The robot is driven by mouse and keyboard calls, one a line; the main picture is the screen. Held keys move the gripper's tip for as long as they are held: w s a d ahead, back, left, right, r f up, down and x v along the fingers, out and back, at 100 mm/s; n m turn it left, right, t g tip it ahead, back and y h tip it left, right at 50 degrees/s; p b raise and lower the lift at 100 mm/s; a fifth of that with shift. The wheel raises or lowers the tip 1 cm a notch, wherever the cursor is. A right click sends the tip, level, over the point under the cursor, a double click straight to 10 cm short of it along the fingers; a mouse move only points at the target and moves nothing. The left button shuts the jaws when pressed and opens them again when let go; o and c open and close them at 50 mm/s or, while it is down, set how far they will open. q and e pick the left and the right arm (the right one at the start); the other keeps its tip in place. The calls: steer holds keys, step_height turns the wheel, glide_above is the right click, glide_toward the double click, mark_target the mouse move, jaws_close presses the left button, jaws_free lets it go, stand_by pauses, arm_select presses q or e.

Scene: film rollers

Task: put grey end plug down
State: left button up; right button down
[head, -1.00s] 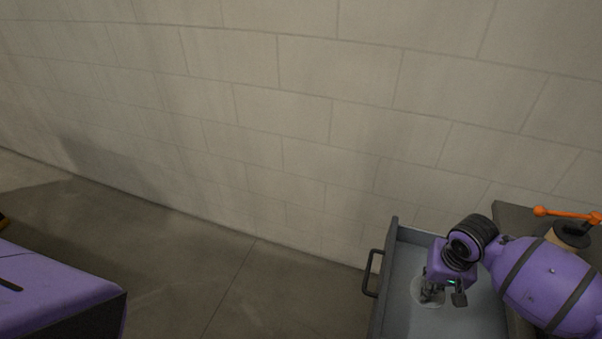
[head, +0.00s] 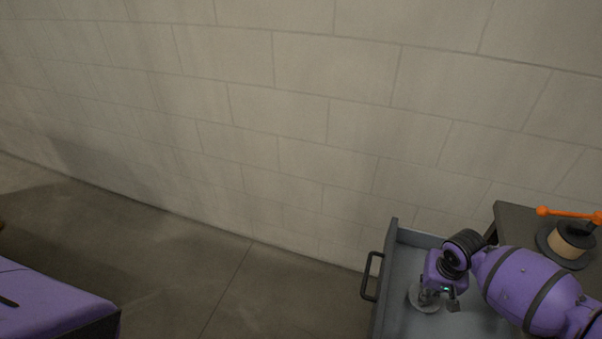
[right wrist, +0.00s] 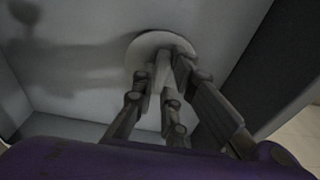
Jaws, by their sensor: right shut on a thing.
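The grey end plug (head: 421,301) is a pale round disc with a short stem. It is over the left part of the grey drawer (head: 408,259) at the lower right of the head view. My right gripper (head: 439,297) is shut on it. In the right wrist view the fingers (right wrist: 170,82) close around the stem, and the disc of the end plug (right wrist: 150,46) is beyond them, at or very near the drawer floor. I cannot tell whether it touches. My left gripper is not in view.
The drawer has raised walls and a dark handle (head: 371,277) on its left side. A dark-flanged roller with a tan core (head: 569,243) and an orange handle (head: 568,214) stands on the dark top at right. A block wall (head: 300,120) is behind.

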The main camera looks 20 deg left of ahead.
steer(key=shift+f, duration=0.2)
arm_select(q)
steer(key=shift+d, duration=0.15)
arm_select(e)
steer(key=c, duration=1.8)
jaws_free()
steer(key=shift+o, duration=0.2)
steer(key=shift+r, duration=0.55)
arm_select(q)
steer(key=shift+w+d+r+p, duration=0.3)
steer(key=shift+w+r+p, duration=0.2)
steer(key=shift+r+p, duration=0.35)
arm_select(e)
step_height(320, 180, up, 11)
steer(key=s, duration=0.1)
steer(key=shift+s+r, duration=0.15)
steer(key=shift+s, duration=0.15)
